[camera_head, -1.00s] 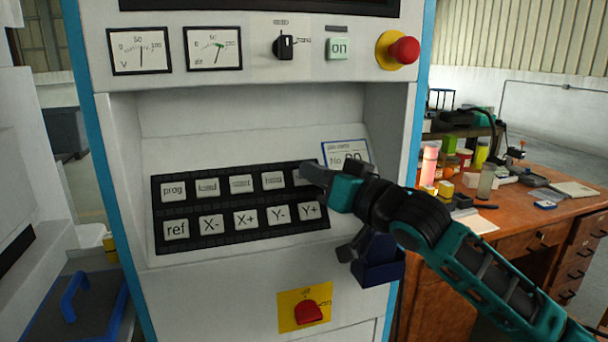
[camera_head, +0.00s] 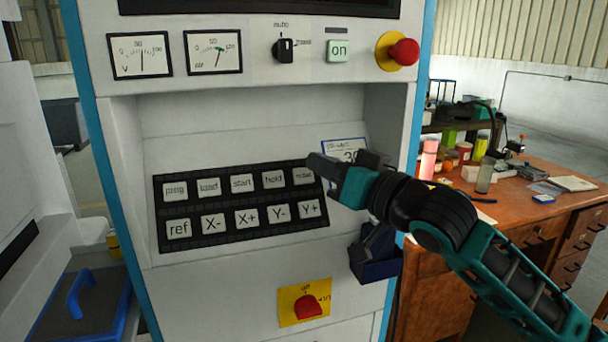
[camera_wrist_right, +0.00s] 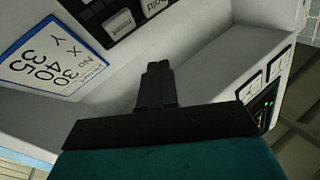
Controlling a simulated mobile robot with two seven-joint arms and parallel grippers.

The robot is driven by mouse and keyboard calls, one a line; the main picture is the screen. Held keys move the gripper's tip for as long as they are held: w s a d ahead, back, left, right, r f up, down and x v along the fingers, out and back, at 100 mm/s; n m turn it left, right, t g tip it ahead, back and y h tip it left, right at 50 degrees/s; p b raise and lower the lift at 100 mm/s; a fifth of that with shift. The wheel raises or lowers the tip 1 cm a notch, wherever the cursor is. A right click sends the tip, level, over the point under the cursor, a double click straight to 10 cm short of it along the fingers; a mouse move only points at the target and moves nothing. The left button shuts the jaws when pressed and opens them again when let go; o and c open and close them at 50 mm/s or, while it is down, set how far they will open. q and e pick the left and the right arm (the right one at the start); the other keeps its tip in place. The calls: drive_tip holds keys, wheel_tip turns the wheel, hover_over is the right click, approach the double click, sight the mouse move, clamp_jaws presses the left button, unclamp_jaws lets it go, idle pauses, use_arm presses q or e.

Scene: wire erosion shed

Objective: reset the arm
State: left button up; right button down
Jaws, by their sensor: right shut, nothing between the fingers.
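My right gripper (camera_head: 312,163) is shut and empty, in front of the upper right end of the black keypad (camera_head: 240,207) on the white machine. Its fingers overlap the edge of the last top-row key in the head view; I cannot tell whether they touch it. In the right wrist view the closed fingers (camera_wrist_right: 157,85) point at the machine, with the keypad corner (camera_wrist_right: 110,20) beyond them. My left gripper is not in view.
A red emergency button (camera_head: 403,51), a green on button (camera_head: 338,49) and a black selector (camera_head: 285,48) sit above the keypad. A red rotary switch (camera_head: 307,307) is below. A blue bin (camera_head: 378,266) hangs under my right arm. A wooden desk (camera_head: 530,215) stands at right.

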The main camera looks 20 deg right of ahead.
drive_tip(key=s+f+g+h, duration=0.3)
drive_tip(key=s+f, duration=0.2)
drive_tip(key=f, duration=0.6)
drive_tip(key=s+f+g+h, duration=0.2)
drive_tip(key=s+f+g, duration=0.15)
drive_tip(key=f, duration=0.75)
drive_tip(key=s+d+f+g+h, duration=0.1)
drive_tip(key=s+f+g, duration=0.1)
drive_tip(key=s+f, duration=0.35)
drive_tip(key=s+d+f+g+h, duration=0.1)
drive_tip(key=s+d+f+g, duration=0.15)
drive_tip(key=s, duration=0.65)
drive_tip(key=s+d+f+g+h, duration=0.1)
drive_tip(key=s+f+g, duration=0.1)
drive_tip(key=s+f, duration=0.4)
drive_tip(key=w+a+f+t+y, duration=0.1)
drive_tip(key=w+a+f+t, duration=0.2)
drive_tip(key=w+f+t, duration=0.4)
drive_tip(key=shift+a+f+n, duration=0.25)
drive_tip(key=shift+f+n, duration=0.05)
